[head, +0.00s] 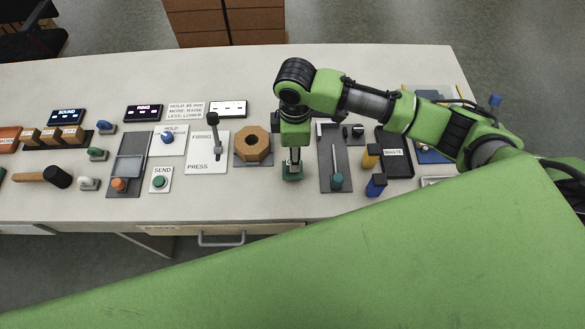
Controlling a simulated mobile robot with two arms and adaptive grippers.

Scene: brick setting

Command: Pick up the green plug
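A green block, which looks like the green plug (292,174), stands near the front edge of the table, right of the wooden hex nut. My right gripper (294,158) points straight down over it, with its fingertips at the block's top. The fingers look close together, but they are small and partly merge with the block, so I cannot tell whether they are closed on it. The block seems to rest on the table. My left gripper is out of view.
A yellow block (371,157) and a blue block (376,186) stand to the right, by a black waste tray (399,166). A grey slider panel (328,150) and the wooden hex nut (253,144) flank the gripper. Buttons, switches and a mallet (42,177) lie left.

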